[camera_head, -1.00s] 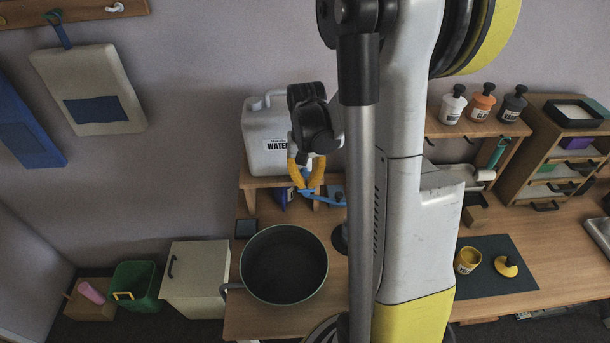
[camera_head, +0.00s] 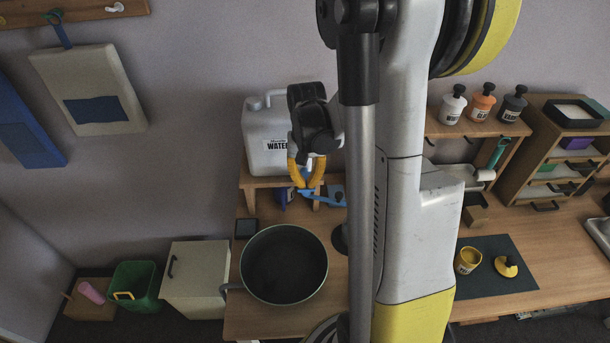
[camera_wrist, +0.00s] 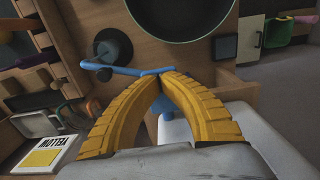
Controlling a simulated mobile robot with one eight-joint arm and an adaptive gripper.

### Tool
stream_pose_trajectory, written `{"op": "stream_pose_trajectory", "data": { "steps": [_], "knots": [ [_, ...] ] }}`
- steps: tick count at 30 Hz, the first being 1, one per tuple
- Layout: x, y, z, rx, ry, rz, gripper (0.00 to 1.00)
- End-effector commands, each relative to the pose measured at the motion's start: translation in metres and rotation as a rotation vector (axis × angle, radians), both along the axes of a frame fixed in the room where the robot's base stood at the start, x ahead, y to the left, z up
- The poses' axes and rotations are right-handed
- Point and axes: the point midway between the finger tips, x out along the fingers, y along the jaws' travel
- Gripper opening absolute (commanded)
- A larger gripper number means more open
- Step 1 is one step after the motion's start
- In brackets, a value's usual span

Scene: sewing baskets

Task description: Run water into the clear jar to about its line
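My gripper (camera_wrist: 160,77) has yellow fingers whose tips come together at a blue bar (camera_wrist: 118,69). I cannot tell whether they pinch it or only touch it. A blue part (camera_wrist: 162,106), seemingly the tap, shows between the fingers in the wrist view. In the head view my gripper (camera_head: 304,184) is in front of the white water container (camera_head: 268,135), low at its right side, with the blue bar (camera_head: 325,198) reaching right from the tips. The container stands on a wooden riser. I cannot make out the clear jar, its line or any running water.
A large dark pot (camera_head: 284,265) with a greenish rim stands just in front. A dark round object with a knob (camera_wrist: 113,47) is close to the bar's end. A yellow cup (camera_head: 467,260) is on a dark mat at right. My arm hides the middle.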

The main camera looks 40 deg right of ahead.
Motion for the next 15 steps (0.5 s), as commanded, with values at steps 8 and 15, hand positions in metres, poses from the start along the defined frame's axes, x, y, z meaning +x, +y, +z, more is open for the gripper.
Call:
{"op": "stream_pose_trajectory", "data": {
  "steps": [8, 15],
  "knots": [
    [0.0, 0.0, 0.0, 0.0, 0.0, 0.0, 0.0],
    [0.004, -0.003, 0.018, 0.0, 0.0, 0.0, 0.0]
  ]
}}
